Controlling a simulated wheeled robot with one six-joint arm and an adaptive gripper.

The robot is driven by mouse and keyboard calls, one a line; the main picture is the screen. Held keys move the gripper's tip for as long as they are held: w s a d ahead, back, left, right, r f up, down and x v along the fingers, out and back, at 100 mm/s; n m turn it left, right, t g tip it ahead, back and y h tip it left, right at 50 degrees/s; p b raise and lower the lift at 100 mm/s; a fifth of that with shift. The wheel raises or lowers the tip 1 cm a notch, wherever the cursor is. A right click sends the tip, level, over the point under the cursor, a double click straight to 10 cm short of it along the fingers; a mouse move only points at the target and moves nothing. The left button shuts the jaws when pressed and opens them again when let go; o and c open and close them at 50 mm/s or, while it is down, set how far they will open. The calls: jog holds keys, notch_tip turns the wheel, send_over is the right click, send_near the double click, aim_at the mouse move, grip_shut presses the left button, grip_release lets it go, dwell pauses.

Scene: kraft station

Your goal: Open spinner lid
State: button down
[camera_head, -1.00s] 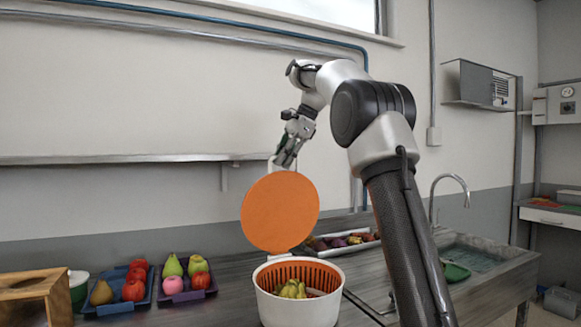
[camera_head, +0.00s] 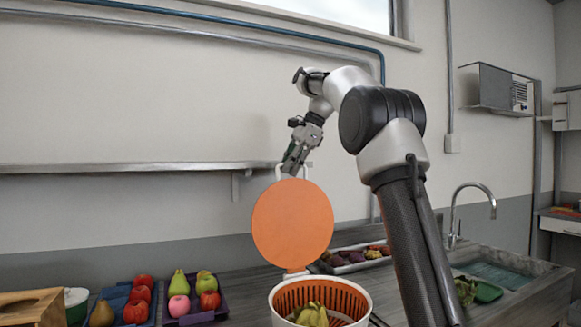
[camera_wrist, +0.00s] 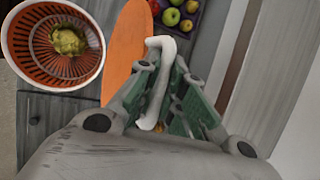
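The salad spinner's white bowl (camera_head: 362,307) with its orange slotted basket (camera_head: 322,294) stands on the counter, with yellow-green produce (camera_head: 312,315) inside. Its round orange lid (camera_head: 292,224) stands upright at the bowl's back edge, so the bowl is uncovered. In the wrist view the bowl (camera_wrist: 14,62) is at upper left and the lid (camera_wrist: 126,45) shows nearly edge-on. My gripper (camera_head: 293,165) is at the top of the lid. The lid's white handle (camera_wrist: 158,90) passes between the green-padded fingers of my gripper (camera_wrist: 166,70); I cannot tell whether they press on it.
Blue (camera_head: 114,293) and purple (camera_head: 220,309) trays of fruit stand left of the spinner, beside a wooden box (camera_head: 30,308). A tray of dark produce (camera_head: 350,267) is behind it. A sink (camera_head: 512,275) with a tap is at right. A wall shelf (camera_head: 130,168) runs behind.

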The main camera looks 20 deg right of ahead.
jog(key=c, duration=1.5)
grip_release()
jog(key=v, duration=0.7)
jog(key=shift+r, duration=0.3)
jog(key=shift+s, duration=0.15)
jog(key=s+a+f+n+h, duration=0.1)
jog(key=s+f+n, duration=0.25)
jog(key=s, duration=0.55)
jog(key=s+d+f+n+t+h, duration=0.1)
jog(key=s+f+n+h, duration=0.2)
jog(key=s+f+n, duration=1)
jog(key=s+f, duration=1.3)
jog(key=s, duration=0.1)
jog(key=shift+s+d+f+h, duration=0.2)
jog(key=shift+s+d+h, duration=0.1)
jog(key=shift+d+h, duration=0.1)
